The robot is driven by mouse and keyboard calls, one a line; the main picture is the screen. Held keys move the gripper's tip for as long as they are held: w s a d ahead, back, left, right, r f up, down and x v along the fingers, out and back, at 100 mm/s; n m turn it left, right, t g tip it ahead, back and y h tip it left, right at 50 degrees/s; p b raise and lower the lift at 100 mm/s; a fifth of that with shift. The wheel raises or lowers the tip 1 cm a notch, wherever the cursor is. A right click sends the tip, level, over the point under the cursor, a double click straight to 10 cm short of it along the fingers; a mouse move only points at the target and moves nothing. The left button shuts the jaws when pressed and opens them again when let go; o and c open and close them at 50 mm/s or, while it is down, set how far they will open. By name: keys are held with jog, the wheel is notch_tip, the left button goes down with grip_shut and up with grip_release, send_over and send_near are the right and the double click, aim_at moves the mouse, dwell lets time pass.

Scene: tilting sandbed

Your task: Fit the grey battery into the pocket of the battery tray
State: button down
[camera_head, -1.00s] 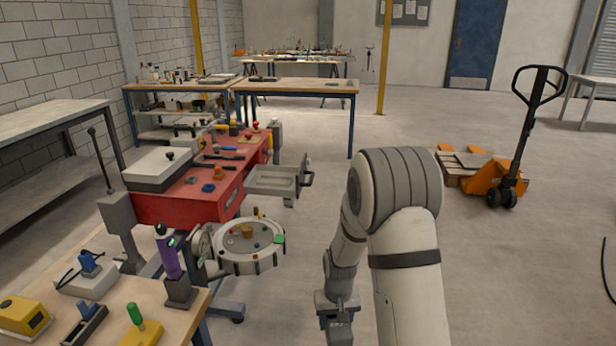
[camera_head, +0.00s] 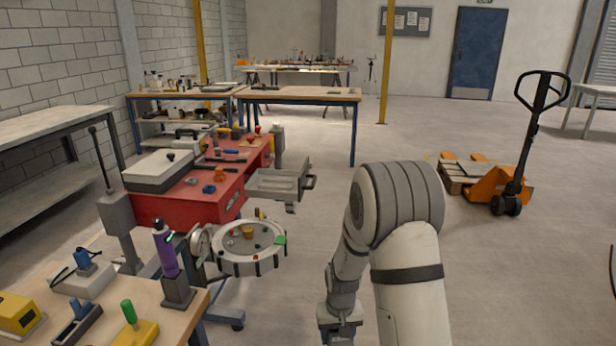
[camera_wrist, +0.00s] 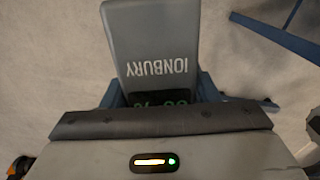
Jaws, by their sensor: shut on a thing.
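The grey battery (camera_wrist: 155,45), lettered IONBURY, fills the upper middle of the wrist view. It has a dark end with green marks close to my gripper's body. My gripper (camera_wrist: 160,90) is shut on it, with blue fingers on both sides. In the head view my gripper's fingers and the battery are below the frame; only my arm and wrist show. I cannot make out the battery tray or its pocket in either view.
A round sandbed (camera_head: 224,264) with small coloured pieces stands left of my arm. Behind it is a red workbench (camera_head: 170,207) with an open grey drawer (camera_head: 262,187). A wooden table (camera_head: 195,312) is at lower left. An orange pallet truck (camera_head: 497,185) stands at right. Floor between is clear.

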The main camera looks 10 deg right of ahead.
jog(key=r+p, duration=0.2)
jog(key=d+r+p, duration=0.1)
jog(key=r+p, duration=0.4)
jog(key=shift+w+d+r, duration=0.15)
jog(key=shift+r, duration=0.1)
jog(key=shift+f, duration=0.1)
